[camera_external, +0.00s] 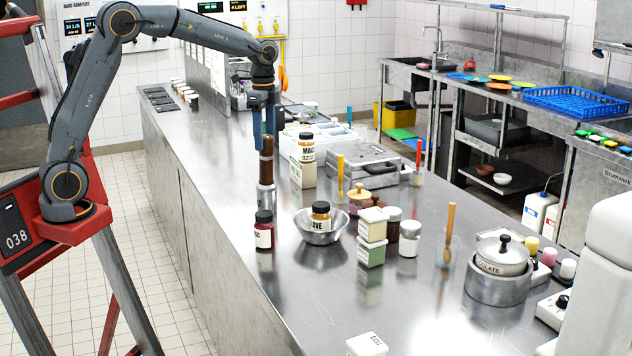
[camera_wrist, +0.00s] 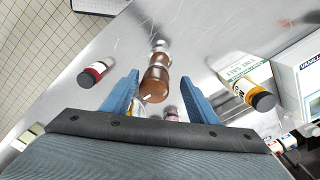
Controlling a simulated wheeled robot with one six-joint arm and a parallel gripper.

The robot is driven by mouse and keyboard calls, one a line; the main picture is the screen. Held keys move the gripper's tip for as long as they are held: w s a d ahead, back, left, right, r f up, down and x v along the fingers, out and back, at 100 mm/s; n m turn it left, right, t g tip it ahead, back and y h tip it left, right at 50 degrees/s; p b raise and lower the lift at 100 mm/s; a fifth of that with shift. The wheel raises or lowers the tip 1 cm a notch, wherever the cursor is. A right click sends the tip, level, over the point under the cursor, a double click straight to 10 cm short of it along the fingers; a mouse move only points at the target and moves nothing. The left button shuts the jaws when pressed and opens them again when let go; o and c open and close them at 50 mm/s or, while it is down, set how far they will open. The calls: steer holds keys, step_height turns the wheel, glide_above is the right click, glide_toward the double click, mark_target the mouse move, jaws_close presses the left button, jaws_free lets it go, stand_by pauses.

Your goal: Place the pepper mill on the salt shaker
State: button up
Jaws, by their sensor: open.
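The pepper mill (camera_external: 266,171) is brown and wooden with a pale band, upright below my gripper. Its rounded top faces the camera in the wrist view (camera_wrist: 155,82). Directly under it is a silvery metal cylinder, seemingly the salt shaker (camera_external: 266,199); the mill appears to rest on top of it, in line. A silvery part shows beyond the mill in the wrist view (camera_wrist: 159,46). My gripper (camera_external: 263,142) is open, its blue fingers on either side of the mill's top, with gaps visible in the wrist view (camera_wrist: 140,88). The exact contact between mill and shaker is too small to tell.
A dark-capped red jar (camera_external: 264,232) stands just in front. A steel bowl (camera_external: 321,226) with a jar in it is to the right. A tall labelled container (camera_external: 303,172) is behind right. Stacked tins (camera_external: 372,238) stand farther right. The counter's left strip is clear.

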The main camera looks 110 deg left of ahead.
steer(key=shift+r+b, duration=0.4)
steer(key=shift+r, duration=2.1)
steer(key=shift+w+d, duration=0.15)
steer(key=shift+d, duration=0.1)
steer(key=w+d+f+p, duration=0.15)
steer(key=d+f, duration=0.25)
steer(key=d, duration=0.5)
steer(key=w+d+f+t, duration=0.1)
steer(key=w+d+f, duration=0.25)
steer(key=d, duration=0.65)
steer(key=w+d+f+p, duration=0.1)
steer(key=d+f, duration=0.4)
steer(key=d, duration=0.4)
steer(key=s+d+f+b, duration=0.1)
steer(key=s+d+f, duration=0.3)
steer(key=d, duration=0.5)
steer(key=s+d+f+b, duration=0.1)
steer(key=s+d+f, duration=0.3)
steer(key=d+f, duration=0.3)
steer(key=d, duration=0.2)
steer(key=shift+s+d, duration=0.4)
